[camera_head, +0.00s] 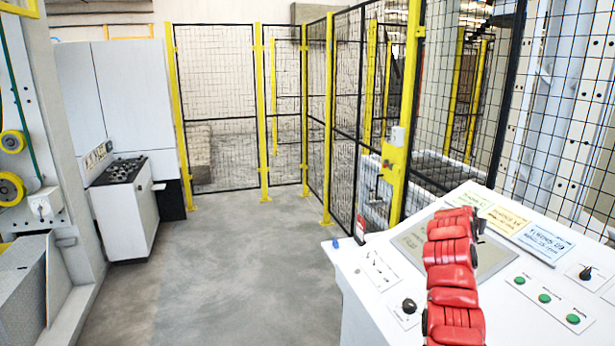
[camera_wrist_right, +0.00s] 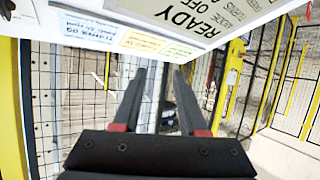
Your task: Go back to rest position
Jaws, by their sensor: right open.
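My right gripper (camera_wrist_right: 160,70) shows in the right wrist view. Its two dark fingers with red pads at their bases are apart, with nothing between them. The fingers point toward the lower edge of a white panel (camera_wrist_right: 120,17) with a READY label and coloured cards. In the head view my red right arm reaches up across the control console (camera_head: 535,300), over part of its screen (camera_head: 490,257). The gripper itself cannot be made out there. My left arm and gripper are not in view.
Yellow-post mesh fencing (camera_head: 328,110) stands behind the console and across the back. A white cabinet (camera_head: 125,210) with a dark top stands at the left, beside a machine with yellow wheels (camera_head: 10,188). The grey floor (camera_head: 225,270) between is clear.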

